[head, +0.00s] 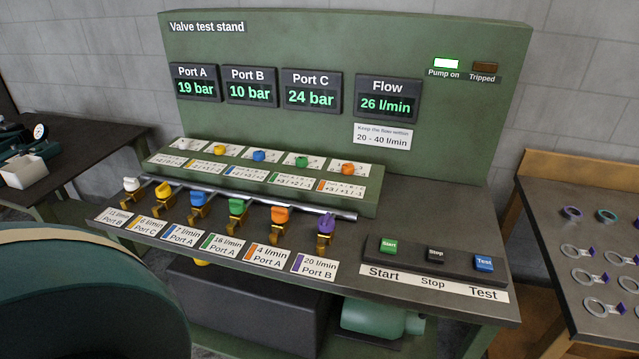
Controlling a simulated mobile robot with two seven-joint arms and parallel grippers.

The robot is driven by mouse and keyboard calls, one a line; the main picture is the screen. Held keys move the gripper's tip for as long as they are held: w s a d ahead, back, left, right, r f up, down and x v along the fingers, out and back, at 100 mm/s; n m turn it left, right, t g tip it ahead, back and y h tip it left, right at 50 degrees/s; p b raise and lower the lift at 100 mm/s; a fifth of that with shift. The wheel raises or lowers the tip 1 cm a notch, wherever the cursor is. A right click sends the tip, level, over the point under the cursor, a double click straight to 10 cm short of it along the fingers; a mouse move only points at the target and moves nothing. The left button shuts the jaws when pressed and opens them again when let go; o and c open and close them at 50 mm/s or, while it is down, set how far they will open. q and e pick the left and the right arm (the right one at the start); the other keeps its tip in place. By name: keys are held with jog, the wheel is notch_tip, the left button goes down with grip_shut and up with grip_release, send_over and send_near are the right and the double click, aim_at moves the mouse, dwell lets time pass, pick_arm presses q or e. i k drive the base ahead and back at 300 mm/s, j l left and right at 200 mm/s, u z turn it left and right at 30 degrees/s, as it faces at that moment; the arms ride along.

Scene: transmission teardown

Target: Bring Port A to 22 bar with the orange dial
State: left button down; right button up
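The Port A display (195,83) on the green valve test stand (440,130) reads 19 bar. The orange dial (347,168) is the rightmost in a row of small dials on the sloped panel. A card (341,185) below it has small print that I cannot read in full. The Port B display (250,87) reads 10 bar and the Port C display (312,92) reads 24 bar. The Flow display (387,100) reads 26 l/min. Neither of my grippers is in view.
Several coloured levers, including an orange one (280,216), stand along a pipe in front of the dials. Start (389,245), Stop (436,254) and Test (484,263) buttons sit at the right. The Pump on lamp (446,63) is lit; Tripped (485,67) is dark.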

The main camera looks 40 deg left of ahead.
aim_at(346, 169)
jog(key=u, duration=1)
